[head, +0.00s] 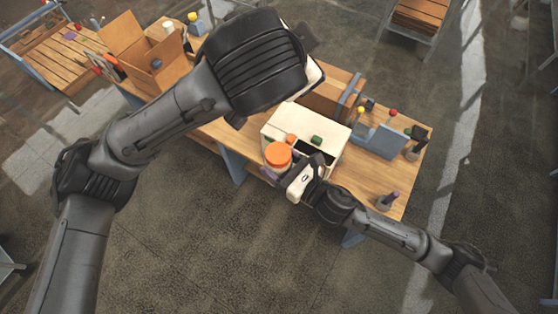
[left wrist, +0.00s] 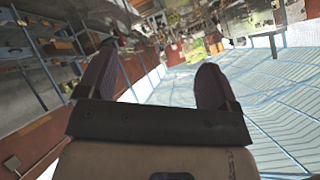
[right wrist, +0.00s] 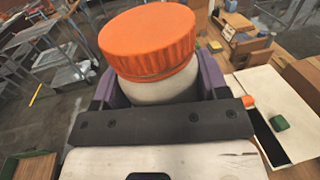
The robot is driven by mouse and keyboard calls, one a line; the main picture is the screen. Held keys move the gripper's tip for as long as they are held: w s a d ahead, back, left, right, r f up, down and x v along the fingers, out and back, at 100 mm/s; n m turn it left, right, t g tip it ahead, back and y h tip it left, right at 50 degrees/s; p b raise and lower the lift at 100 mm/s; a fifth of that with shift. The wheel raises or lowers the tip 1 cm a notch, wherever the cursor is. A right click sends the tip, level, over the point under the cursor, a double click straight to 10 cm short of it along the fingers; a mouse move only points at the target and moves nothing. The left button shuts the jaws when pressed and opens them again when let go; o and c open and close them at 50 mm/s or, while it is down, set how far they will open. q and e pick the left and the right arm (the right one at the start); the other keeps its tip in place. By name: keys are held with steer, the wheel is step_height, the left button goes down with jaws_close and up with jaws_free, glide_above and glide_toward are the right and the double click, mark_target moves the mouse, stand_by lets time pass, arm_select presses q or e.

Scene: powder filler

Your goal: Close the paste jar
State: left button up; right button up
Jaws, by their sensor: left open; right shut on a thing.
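The paste jar has a pale body (right wrist: 162,92) and a ridged orange lid (right wrist: 148,40). The lid sits on top of the jar in the right wrist view; whether it is screwed tight I cannot tell. In the head view the lid (head: 278,154) shows at the white box's front left corner. My right gripper (right wrist: 158,84) is shut on the jar body, its purple fingers on either side below the lid. My left gripper (left wrist: 157,60) is open and empty, pointing away into the room. In the head view its fingers are hidden behind my left arm.
A white box (head: 276,122) with a dark opening and a green piece (head: 316,140) stands on the wooden table (head: 352,184). A blue-grey holder (head: 378,140) is to its right. A cardboard box (head: 150,62) stands at the back left.

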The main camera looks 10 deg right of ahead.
mark_target(278, 153)
arm_select(q)
steer(key=f+n+g+y, duration=0.1)
steer(key=f+n+g, duration=0.1)
steer(key=f, duration=0.2)
steer(key=a+f+n+g+y, duration=0.1)
steer(key=f+n+g+y, duration=0.1)
steer(key=f, duration=0.3)
steer(key=s+f+n+g+y, duration=0.1)
steer(key=f+n+g, duration=0.2)
steer(key=f, duration=0.2)
steer(key=shift+a+f+g, duration=0.1)
steer(key=shift+a+g, duration=0.25)
steer(key=shift+g, duration=0.05)
steer(key=s+n+g, duration=0.1)
steer(key=n+y, duration=0.1)
steer(key=n, duration=0.1)
steer(key=shift+s+a+f+g, duration=0.2)
steer(key=shift+s+a+g, duration=0.15)
steer(key=shift+g, duration=0.05)
steer(key=shift+s+a+n, duration=0.15)
steer(key=shift+s+n, duration=0.1)
steer(key=shift+n, duration=0.35)
steer(key=shift+a+n, duration=0.15)
steer(key=shift+n, duration=1.25)
steer(key=shift+f, duration=4)
